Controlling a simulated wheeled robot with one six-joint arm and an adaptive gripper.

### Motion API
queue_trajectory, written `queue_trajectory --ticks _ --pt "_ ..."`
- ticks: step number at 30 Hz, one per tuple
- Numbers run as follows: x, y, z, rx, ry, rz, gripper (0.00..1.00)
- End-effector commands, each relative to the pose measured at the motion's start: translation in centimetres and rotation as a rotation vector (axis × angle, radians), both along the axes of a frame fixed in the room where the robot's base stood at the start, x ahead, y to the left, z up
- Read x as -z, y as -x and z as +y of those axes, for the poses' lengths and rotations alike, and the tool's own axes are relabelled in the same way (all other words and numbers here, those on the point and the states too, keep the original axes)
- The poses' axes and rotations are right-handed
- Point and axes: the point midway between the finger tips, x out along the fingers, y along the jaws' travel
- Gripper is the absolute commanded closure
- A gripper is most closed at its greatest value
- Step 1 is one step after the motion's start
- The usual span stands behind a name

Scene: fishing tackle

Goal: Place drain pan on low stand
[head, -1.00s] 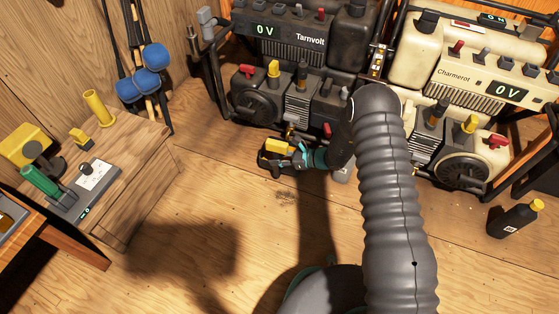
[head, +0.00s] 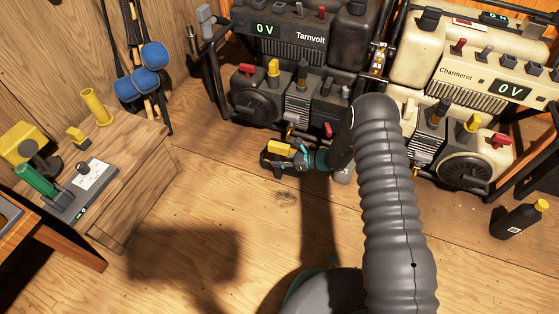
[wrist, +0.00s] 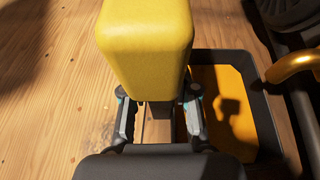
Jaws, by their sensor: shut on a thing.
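The drain pan (wrist: 218,82) is a dark tray with an orange-yellow inside, beside my fingers in the wrist view. In the head view the pan (head: 268,164) is small, at the foot of the dark Tarnvolt machine. A yellow block on a dark stem (wrist: 146,45), seemingly the pan's handle, rises between my fingers. My gripper (wrist: 160,118) is shut on that stem; in the head view my gripper (head: 303,158) comes in from the right. I cannot tell whether the pan touches the floor. A low wooden stand (head: 150,160) at the left probably is the target.
On the stand are a grey device (head: 85,190), a yellow tube (head: 97,105) and a small yellow piece (head: 77,136). The dark machine (head: 290,70) and a cream machine (head: 470,85) stand at the back. A black bottle (head: 518,218) is at right. Floor between stand and pan is clear.

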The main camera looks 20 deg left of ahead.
Motion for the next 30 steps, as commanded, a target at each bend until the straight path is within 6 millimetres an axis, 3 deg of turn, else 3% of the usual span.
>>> queue_trajectory --ticks 5,6,8,21,30 --pt "0.0 -0.1 0.1 0.000 -0.003 -0.003 1.00" --pt "0.1 0.0 0.0 0.000 0.000 0.000 0.61" --pt "0.1 0.0 0.0 0.000 0.000 0.000 0.46" --pt "0.3 0.0 0.0 0.000 0.000 0.001 0.46" --pt "-1.9 -0.2 -5.3 0.004 0.000 -0.001 0.46"
